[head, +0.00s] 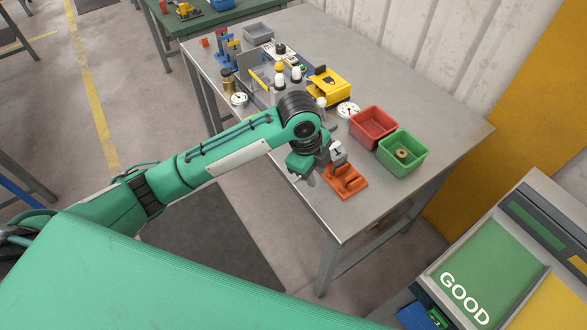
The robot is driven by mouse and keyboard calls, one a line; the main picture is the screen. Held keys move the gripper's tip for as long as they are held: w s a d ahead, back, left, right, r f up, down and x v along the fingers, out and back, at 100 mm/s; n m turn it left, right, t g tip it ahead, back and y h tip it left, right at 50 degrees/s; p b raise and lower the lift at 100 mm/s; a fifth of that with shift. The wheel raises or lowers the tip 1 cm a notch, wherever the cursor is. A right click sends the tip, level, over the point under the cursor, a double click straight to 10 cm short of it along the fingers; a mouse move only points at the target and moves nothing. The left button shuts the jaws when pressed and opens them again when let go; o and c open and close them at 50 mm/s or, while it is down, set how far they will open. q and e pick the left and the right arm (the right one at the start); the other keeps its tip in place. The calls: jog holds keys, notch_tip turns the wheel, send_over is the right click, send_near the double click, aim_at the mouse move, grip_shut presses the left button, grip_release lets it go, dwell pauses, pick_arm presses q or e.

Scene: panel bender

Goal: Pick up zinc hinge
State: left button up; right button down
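I cannot make out a zinc hinge for certain; it may be too small or hidden behind my arm. My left gripper (330,165) is at the end of the green arm, over the front part of the grey workbench (440,135). It points down beside an orange fixture (345,182) with raised ridges. The wrist covers part of the fixture, and the fingers are too small and hidden to tell whether they are open or shut. My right gripper is not in view.
A red bin (373,127) and a green bin (403,152) holding a brass-coloured ring (402,154) stand right of the fixture. A yellow device (330,87), gauges and other small items crowd the bench behind. A panel marked GOOD (478,270) is at lower right.

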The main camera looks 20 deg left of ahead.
pick_arm(q)
jog(key=w+a+r+m+y, duration=0.2)
jog(key=w+a+r+m, duration=0.1)
jog(key=w+a+r, duration=0.3)
jog(key=shift+m+g, duration=0.3)
jog(key=shift+g, duration=0.1)
jog(key=f, duration=0.4)
jog(key=s+f+p, duration=0.1)
jog(key=f, duration=0.1)
jog(key=shift+d+f, duration=0.1)
jog(key=shift+f, duration=0.15)
jog(key=shift+w+f, duration=0.1)
jog(key=shift+f, duration=0.45)
jog(key=f, duration=0.1)
jog(key=f+p, duration=0.1)
jog(key=f, duration=0.1)
jog(key=f+p, duration=0.1)
jog(key=shift+w+a+f, duration=0.15)
jog(key=shift+w+a, duration=0.1)
jog(key=shift+a, duration=0.05)
jog(key=shift+f, duration=0.45)
